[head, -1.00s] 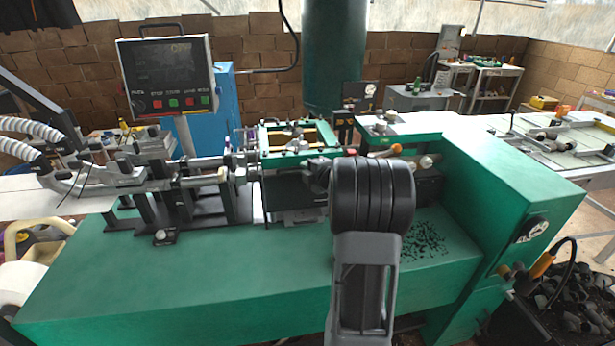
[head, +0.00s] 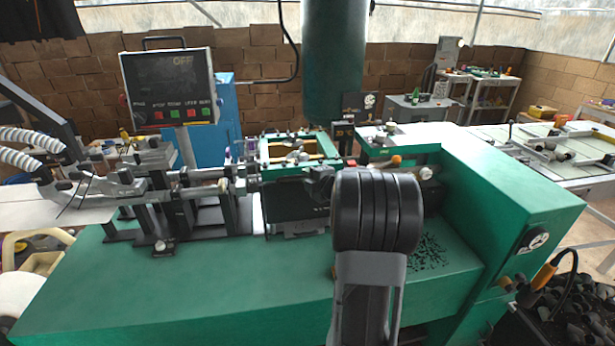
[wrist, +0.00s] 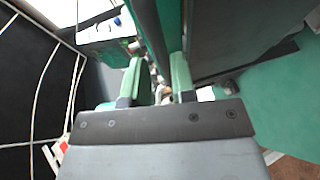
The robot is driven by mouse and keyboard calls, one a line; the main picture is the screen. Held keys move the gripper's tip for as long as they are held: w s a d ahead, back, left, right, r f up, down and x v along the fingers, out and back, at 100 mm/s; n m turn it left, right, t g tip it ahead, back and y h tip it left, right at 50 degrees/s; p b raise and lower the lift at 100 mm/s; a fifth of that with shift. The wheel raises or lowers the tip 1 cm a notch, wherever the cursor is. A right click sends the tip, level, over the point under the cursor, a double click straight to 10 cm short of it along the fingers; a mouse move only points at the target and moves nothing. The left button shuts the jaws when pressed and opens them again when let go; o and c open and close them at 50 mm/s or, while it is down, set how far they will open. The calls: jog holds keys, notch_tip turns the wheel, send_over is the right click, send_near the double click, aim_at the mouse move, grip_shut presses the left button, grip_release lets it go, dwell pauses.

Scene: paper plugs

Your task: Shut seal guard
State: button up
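The green guard frame (head: 285,168) sits over the middle of the green machine (head: 180,275), with a dark panel (head: 292,202) below its front bar. I cannot tell for sure whether this frame is the seal guard, or how far it is open. My gripper (head: 320,182) is at the right end of the frame's front side, largely hidden behind my arm's wrist. In the wrist view my gripper (wrist: 157,66) has two green-padded fingers standing apart, with a gap between them. A dark, green-edged part runs just beyond the fingertips. I cannot tell whether they touch it.
A control panel (head: 170,87) reading OFF stands behind the machine at left. Metal rods and clamps (head: 160,195) lie left of the frame. The tall green housing (head: 515,190) stands close at right. The machine's front left top is clear.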

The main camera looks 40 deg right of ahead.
jog(key=s+r, duration=0.2)
jog(key=s, duration=1)
jog(key=shift+s+a+r+b, duration=0.15)
jog(key=shift+a+b, duration=0.15)
jog(key=shift+b, duration=0.15)
jog(key=s+d+f+m+g+h, duration=0.5)
jog(key=d+m+g+h, duration=0.15)
jog(key=m, duration=0.45)
jog(key=s+a+f+m+g, duration=0.2)
jog(key=s+a+m+g, duration=0.15)
jog(key=m, duration=0.25)
jog(key=s+a+g+y, duration=0.2)
jog(key=a+y, duration=0.5)
jog(key=a, duration=2.3)
jog(key=shift+s+a+r+n+p, duration=0.15)
jog(key=shift+s+r+n+p, duration=0.15)
jog(key=shift+s+r+p, duration=0.15)
